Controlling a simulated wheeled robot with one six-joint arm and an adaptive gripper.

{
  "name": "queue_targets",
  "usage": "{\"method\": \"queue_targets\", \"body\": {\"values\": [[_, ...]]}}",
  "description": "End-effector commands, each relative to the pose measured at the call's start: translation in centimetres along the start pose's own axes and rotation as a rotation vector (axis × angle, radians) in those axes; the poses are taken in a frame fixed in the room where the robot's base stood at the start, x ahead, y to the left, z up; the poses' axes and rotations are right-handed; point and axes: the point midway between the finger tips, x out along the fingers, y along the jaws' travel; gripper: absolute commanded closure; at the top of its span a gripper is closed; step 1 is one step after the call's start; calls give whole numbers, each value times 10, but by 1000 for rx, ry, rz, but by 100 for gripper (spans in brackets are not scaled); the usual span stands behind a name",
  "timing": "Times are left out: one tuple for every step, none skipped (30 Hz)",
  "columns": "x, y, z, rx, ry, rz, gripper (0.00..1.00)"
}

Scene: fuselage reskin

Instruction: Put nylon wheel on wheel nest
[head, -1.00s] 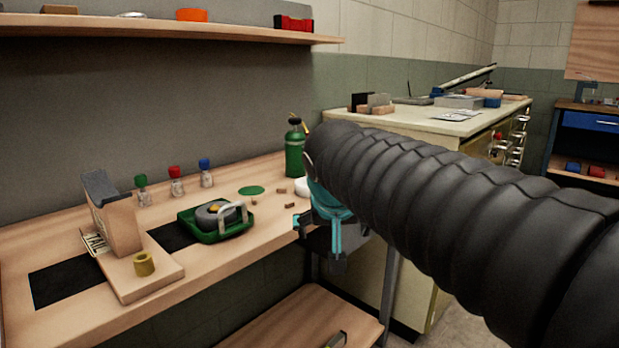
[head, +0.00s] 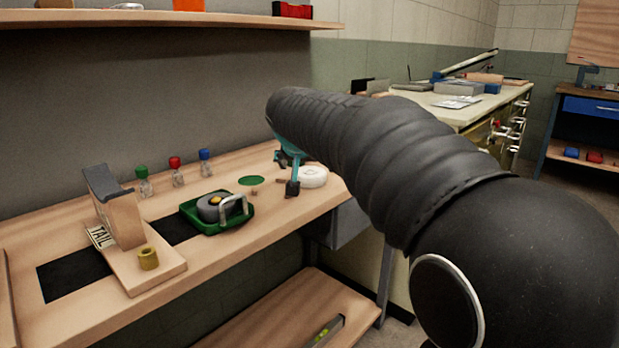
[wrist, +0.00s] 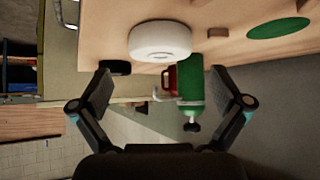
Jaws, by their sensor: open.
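The white nylon wheel (head: 313,176) lies on the wooden bench near its right end. In the wrist view the wheel (wrist: 160,40) is ahead of my gripper, at top centre. My gripper (head: 287,174) is over the bench just left of the wheel in the head view, partly hidden by my arm. In the wrist view my gripper (wrist: 160,88) has its fingers wide apart, with nothing held. A flat green disc (head: 251,181) lies left of the wheel and also shows in the wrist view (wrist: 279,28). I cannot tell whether it is the wheel nest.
A green bottle (wrist: 192,88) shows between my fingers, beyond them. A green tray (head: 240,225) with a grey part, a wooden stand (head: 120,215) and several small bottles (head: 176,170) occupy the bench. A shelf (head: 200,20) hangs above.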

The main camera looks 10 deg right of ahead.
Motion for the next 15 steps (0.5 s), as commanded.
{"method": "queue_targets", "body": {"values": [[4, 0, 0, 0, 0, 0, 0], [5, 0, 0, 0, 0, 0, 0], [6, 0, 0, 0, 0, 0, 0], [7, 0, 0, 0, 0, 0, 0], [8, 0, 0, 0, 0, 0, 0], [10, 0, -1, 0, 0, 0, 0], [12, 0, -1, 0, -1, 1, 0], [14, 0, -1, 0, -1, 1, 0], [19, 0, -2, 0, -2, 1, 0], [22, 0, -2, 0, -2, 1, 0], [26, 0, -3, 0, -2, 1, 0], [32, 0, -4, 0, -2, 1, 0], [36, 0, -4, 0, -3, 2, 0], [41, 0, -4, 0, -3, 2, 0], [47, 0, -4, 0, -2, 1, 0]]}}
